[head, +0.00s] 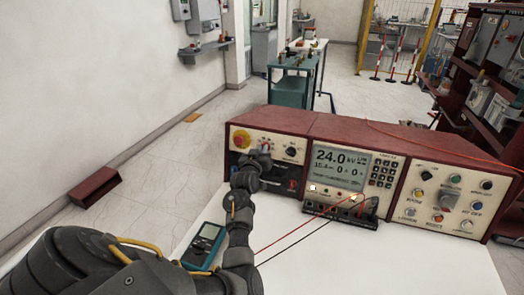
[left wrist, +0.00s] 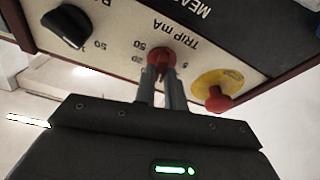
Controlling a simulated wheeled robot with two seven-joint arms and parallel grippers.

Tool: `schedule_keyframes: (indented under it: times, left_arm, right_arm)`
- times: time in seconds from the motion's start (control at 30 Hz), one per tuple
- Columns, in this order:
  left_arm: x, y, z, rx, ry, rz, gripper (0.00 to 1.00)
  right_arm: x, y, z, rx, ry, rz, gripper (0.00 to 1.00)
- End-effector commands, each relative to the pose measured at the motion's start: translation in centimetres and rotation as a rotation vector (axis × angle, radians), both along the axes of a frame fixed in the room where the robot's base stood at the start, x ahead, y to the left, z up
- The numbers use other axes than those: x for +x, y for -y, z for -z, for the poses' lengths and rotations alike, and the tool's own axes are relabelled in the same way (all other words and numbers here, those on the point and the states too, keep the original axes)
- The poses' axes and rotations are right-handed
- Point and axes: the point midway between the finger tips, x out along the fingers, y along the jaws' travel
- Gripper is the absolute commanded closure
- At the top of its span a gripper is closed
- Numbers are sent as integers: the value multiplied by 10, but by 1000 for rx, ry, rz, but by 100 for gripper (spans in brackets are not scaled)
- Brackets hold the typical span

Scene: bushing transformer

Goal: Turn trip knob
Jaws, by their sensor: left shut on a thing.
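The trip knob (left wrist: 160,58) is small and red, under the upside-down "TRIP mA" label in the left wrist view. My left gripper (left wrist: 161,78) has its two fingers at the knob, one on each side, shut on it. In the head view my left gripper (head: 263,152) reaches the left panel of the red-framed test console (head: 318,127) and hides the knob. My right gripper is not in view.
A red emergency button on a yellow plate (left wrist: 213,92) sits close beside the fingers. A black knob (left wrist: 67,27) is on the other side. A teal handheld meter (head: 204,243) lies on the white table (head: 390,262), and red and black leads run across it.

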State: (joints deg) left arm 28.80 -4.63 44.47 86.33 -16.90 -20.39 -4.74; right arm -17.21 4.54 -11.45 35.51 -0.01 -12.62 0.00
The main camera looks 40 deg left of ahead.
Motion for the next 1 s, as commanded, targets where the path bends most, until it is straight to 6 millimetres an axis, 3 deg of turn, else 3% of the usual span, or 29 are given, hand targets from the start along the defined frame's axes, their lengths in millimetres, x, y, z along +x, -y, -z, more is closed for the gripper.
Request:
schedule_keyframes:
  times: [0.6,1.0]
  left_arm:
    - [-1,-1,1,419,-149,108,100]
    - [0,-1,1,527,-187,135,100]
  right_arm:
    - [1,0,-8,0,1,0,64]
    - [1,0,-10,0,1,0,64]
